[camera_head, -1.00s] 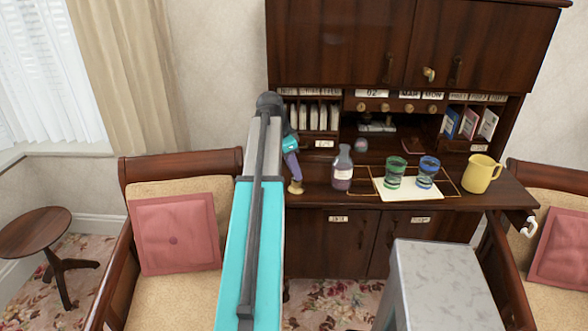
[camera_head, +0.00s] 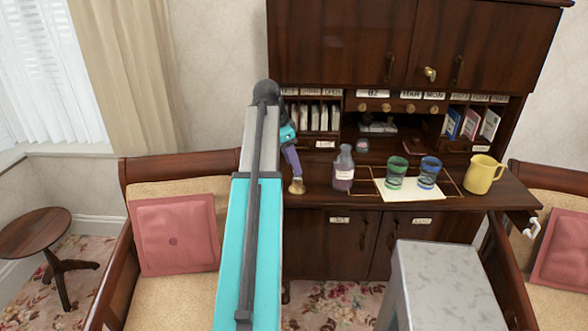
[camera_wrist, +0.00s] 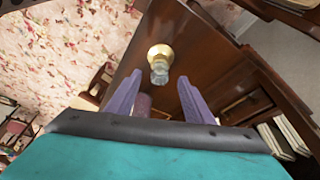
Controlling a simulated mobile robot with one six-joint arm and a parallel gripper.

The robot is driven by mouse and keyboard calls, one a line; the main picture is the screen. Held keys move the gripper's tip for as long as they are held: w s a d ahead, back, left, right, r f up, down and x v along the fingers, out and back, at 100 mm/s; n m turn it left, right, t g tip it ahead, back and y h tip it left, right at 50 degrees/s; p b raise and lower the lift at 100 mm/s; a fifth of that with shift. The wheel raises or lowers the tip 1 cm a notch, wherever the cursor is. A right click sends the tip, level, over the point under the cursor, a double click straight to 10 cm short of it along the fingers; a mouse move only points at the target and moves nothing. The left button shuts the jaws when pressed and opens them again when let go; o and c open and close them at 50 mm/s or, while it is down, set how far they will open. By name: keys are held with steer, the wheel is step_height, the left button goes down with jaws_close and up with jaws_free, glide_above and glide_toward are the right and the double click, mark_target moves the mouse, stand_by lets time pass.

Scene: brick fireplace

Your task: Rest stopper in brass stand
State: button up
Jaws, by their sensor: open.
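A small brass stand (camera_head: 297,187) is at the left front of the dark desk. In the wrist view the brass stand (camera_wrist: 157,50) has the clear glass stopper (camera_wrist: 160,73) on it, apparently resting in its top. My gripper (camera_head: 293,172) is just above the stand in the head view. In the wrist view my gripper (camera_wrist: 153,88) has its two purple fingers spread, with nothing gripped and the stopper beyond their tips. The bottle (camera_head: 343,170) with purple contents and a pale label stands upright right of the stand.
A green glass (camera_head: 396,174) and a blue glass (camera_head: 428,174) stand on a white sheet (camera_head: 408,194) to the right. A yellow jug (camera_head: 482,175) is at the desk's right end. Pigeonholes with cards (camera_head: 318,117) rise behind the gripper.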

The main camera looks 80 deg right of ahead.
steer(key=b+v, duration=0.2)
steer(key=v, duration=0.8)
steer(key=shift+w+a, duration=0.1)
stand_by(0.9)
